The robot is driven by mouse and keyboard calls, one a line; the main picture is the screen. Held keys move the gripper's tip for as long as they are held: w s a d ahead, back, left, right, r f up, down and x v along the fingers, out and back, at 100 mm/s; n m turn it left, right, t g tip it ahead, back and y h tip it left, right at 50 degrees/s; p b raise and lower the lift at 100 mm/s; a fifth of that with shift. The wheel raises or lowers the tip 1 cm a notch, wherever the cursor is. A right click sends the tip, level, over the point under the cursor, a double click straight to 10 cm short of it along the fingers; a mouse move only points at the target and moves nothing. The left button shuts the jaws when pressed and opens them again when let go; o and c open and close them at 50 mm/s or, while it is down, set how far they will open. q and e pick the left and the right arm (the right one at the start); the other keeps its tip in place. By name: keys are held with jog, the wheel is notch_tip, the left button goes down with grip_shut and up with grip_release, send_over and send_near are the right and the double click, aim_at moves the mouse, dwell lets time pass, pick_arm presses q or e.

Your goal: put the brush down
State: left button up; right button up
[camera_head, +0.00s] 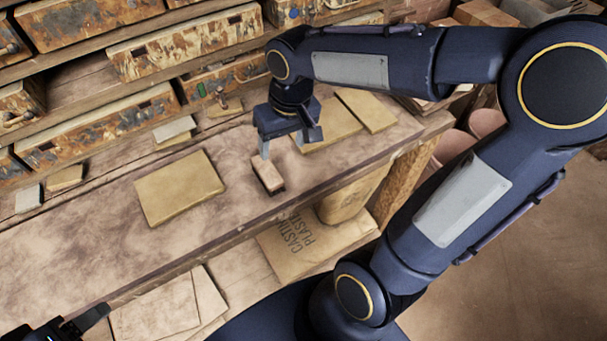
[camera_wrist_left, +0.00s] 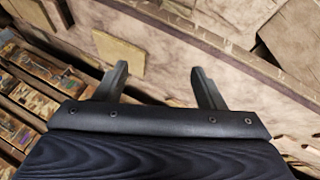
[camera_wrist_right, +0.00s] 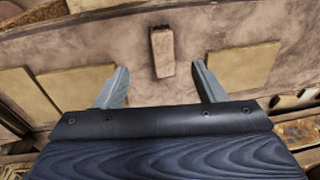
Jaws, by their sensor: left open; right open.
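The brush (camera_head: 268,173), a small block with a pale wooden back and a dark underside, lies on the workbench (camera_head: 110,215) near its front edge. It also shows in the right wrist view (camera_wrist_right: 162,52), beyond and between the fingertips. My right gripper (camera_head: 283,148) is open and empty just above and behind the brush, apart from it in the wrist view. My left gripper (camera_wrist_left: 158,82) is open and empty; in the head view only part of it shows at the lower left corner.
A yellowish tile (camera_head: 180,187) lies left of the brush, and further tiles (camera_head: 330,125) lie behind it to the right. Shelves with worn wooden moulds (camera_head: 185,42) stand along the back. A casting plaster sack (camera_head: 310,243) lies below the bench front. Bare bench surrounds the brush.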

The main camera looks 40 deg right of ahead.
jog(key=s+a+t+y, duration=0.2)
jog(key=s+t, duration=0.2)
jog(key=s, duration=0.9)
jog(key=shift+r+m+y, duration=0.3)
jog(key=shift+r, duration=0.05)
jog(key=shift+s+d, duration=0.1)
jog(key=shift+c, duration=0.2)
